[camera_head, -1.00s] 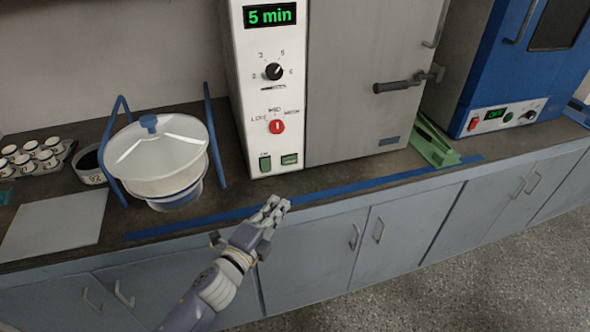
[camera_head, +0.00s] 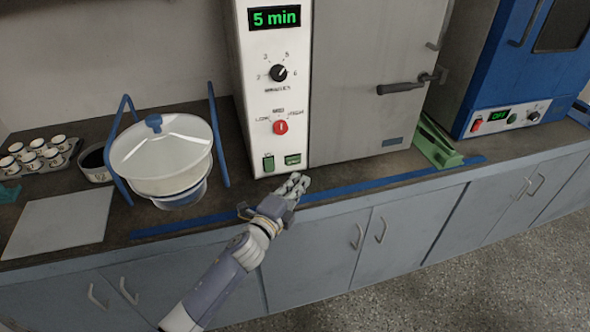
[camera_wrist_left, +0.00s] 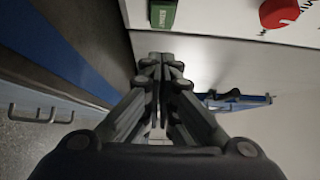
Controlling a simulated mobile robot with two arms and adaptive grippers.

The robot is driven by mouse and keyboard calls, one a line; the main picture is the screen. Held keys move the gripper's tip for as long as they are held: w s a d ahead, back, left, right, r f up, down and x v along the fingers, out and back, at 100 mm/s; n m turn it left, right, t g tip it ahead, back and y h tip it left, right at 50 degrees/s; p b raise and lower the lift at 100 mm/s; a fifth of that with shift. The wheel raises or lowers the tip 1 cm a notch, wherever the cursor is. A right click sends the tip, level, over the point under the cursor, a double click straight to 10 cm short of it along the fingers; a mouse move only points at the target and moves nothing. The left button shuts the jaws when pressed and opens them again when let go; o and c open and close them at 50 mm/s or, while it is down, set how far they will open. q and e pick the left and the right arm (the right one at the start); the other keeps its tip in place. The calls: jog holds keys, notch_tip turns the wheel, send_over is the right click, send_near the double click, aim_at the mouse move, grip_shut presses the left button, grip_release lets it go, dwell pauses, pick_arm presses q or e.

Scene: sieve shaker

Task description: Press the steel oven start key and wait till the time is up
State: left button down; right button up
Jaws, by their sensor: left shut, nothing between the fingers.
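The steel oven (camera_head: 368,75) stands on the bench with its door shut. Its white panel (camera_head: 250,105) shows a green "5 min" display (camera_head: 275,18), a black dial (camera_head: 278,73) and a red knob (camera_head: 281,127). Two green keys sit at the panel's bottom, a left one (camera_head: 268,163) and a right one (camera_head: 293,159). The left wrist view shows a green key marked "START" (camera_wrist_left: 163,14) beyond the fingertips, and the red knob (camera_wrist_left: 279,12). My left gripper (camera_head: 298,181) is shut and empty, just below and in front of the keys, apart from them. My right gripper is out of view.
A lidded white vessel in a blue frame (camera_head: 162,160) stands left of the oven. Several small cups (camera_head: 35,155) and a pale board (camera_head: 60,222) lie farther left. A green bracket (camera_head: 437,145) and a blue oven reading "OFF" (camera_head: 500,118) are at right.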

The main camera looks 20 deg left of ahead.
aim_at(293, 161)
pick_arm(q)
jog(key=w, duration=0.1)
jog(key=w+a, duration=0.1)
jog(key=w, duration=0.1)
jog(key=shift+w+a, duration=0.15)
jog(key=shift+w, duration=0.1)
jog(key=shift+w+a+p, duration=0.3)
jog(key=shift+w+a, duration=0.05)
jog(key=shift+w, duration=0.1)
